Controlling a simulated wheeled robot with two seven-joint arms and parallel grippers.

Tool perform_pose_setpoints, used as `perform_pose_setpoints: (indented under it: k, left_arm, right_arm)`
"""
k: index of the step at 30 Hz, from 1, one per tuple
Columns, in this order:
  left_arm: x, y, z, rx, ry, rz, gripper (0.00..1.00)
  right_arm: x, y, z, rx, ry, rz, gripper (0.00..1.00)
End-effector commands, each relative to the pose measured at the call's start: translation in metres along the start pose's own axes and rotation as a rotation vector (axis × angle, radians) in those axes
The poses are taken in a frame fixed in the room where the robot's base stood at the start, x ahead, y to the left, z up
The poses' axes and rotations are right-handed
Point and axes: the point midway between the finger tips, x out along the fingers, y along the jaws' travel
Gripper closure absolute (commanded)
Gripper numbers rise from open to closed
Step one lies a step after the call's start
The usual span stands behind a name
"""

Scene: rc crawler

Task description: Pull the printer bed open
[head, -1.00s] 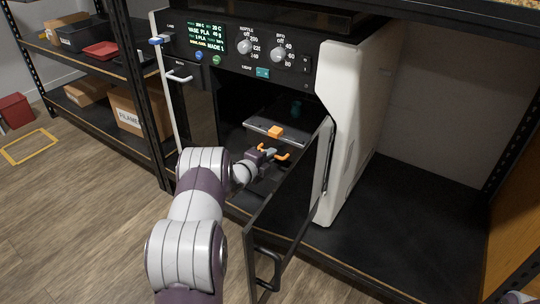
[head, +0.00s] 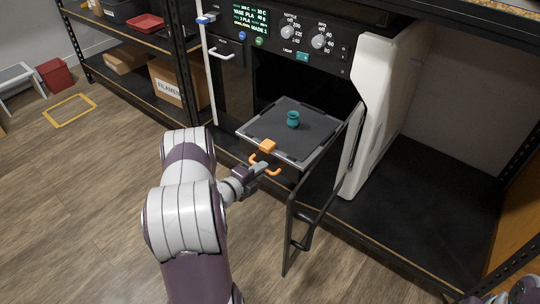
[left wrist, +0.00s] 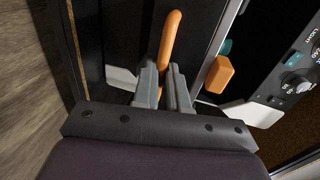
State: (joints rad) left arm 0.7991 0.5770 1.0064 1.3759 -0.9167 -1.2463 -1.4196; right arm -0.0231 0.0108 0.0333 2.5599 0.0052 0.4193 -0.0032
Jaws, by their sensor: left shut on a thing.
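The printer bed (head: 318,141) is a dark flat plate with a pale rim, slid out past the front of the printer (head: 270,52). A small teal vase (head: 293,120) stands upright on it. An orange block (head: 267,146) sits at its front edge, and an orange handle (head: 274,172) is just below. My left gripper (head: 264,167) is shut on this handle. In the left wrist view, the handle (left wrist: 170,38) stands between the fingertips (left wrist: 162,72), and the orange block (left wrist: 219,74) is to their right. Only a bit of my right arm shows at the lower right corner; its gripper is not seen.
The printer's glass door (head: 318,200) hangs open just right of the bed, close to its edge. A shelf rack with a cardboard box (head: 176,84) stands at the left. The wood floor (head: 75,190) is free in front, and the black shelf (head: 420,190) at right is bare.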

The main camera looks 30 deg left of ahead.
Motion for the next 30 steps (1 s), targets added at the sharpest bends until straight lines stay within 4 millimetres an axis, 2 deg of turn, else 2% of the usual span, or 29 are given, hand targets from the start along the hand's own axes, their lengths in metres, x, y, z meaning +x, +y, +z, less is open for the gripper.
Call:
perform_pose_setpoints:
  k: [3,7,21,22,24,30]
  left_arm:
    - [-0.014,0.001,0.0,-0.002,-0.001,0.0,1.0]
    - [-0.023,0.004,0.0,0.0,-0.001,0.0,1.0]
    - [-0.028,0.006,0.0,0.001,0.001,-0.001,1.0]
    - [-0.028,0.006,0.0,0.001,0.001,-0.001,0.84]
    - [-0.028,0.006,0.0,0.001,0.001,-0.001,0.62]
    - [-0.028,0.006,0.0,0.001,0.001,0.0,0.62]
  right_arm:
    - [-0.007,0.0,-0.001,0.0,0.0,0.0,1.0]
    - [-0.01,0.0,-0.001,0.0,0.0,0.0,1.0]
    - [-0.01,0.0,-0.001,0.0,0.0,0.0,1.0]
    - [-0.01,0.0,-0.001,0.0,0.0,0.0,1.0]
    - [-0.01,0.0,-0.001,0.0,0.0,0.0,1.0]
    - [-0.01,0.0,-0.001,0.0,0.0,0.0,1.0]
